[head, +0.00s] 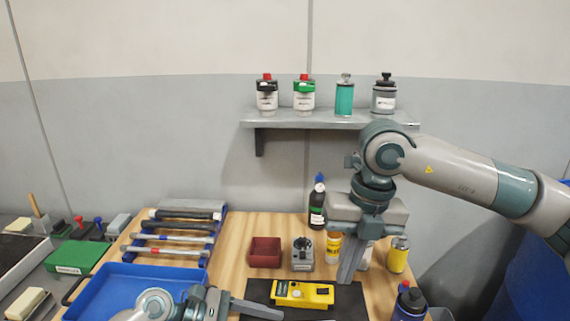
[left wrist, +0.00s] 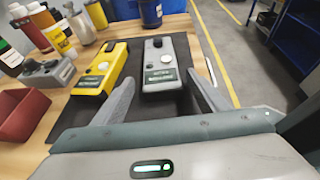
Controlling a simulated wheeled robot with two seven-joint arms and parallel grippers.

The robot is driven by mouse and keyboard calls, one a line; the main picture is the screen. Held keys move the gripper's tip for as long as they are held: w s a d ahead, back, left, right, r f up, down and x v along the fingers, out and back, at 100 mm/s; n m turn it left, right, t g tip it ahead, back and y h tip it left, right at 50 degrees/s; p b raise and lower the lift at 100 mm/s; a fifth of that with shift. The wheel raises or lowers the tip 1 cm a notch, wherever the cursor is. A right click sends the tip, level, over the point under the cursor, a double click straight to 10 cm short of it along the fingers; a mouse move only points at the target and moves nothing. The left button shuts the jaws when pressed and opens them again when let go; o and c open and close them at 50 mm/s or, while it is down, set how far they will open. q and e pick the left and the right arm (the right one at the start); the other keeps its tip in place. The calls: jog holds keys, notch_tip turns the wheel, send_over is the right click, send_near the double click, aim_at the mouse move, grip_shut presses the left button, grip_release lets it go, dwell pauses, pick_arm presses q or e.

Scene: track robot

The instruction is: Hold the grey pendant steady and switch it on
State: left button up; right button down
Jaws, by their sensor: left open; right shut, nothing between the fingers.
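The grey pendant (left wrist: 160,58) lies on a black mat in the left wrist view. It has a dark label, a pale round button and a small dark knob. My left gripper (left wrist: 160,80) is open, with one finger on each side of the pendant's near end; I cannot tell whether they touch it. In the head view my left gripper (head: 262,308) is at the bottom edge, one finger showing; the grey pendant is almost wholly below the frame. My right gripper (head: 349,270) points down, shut and empty, behind the right end of the yellow pendant (head: 290,288).
Beyond the yellow pendant stand a grey knobbed device (head: 302,262), a red bin (head: 265,245) and several bottles. A blue tray (head: 105,285) and tool rack lie left. A dark blue bottle (head: 409,302) stands at the right. The shelf (head: 330,121) is above.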

pick_arm(q)
jog(key=shift+r, duration=0.1)
jog(key=v, duration=1.2)
jog(key=shift+s, duration=0.1)
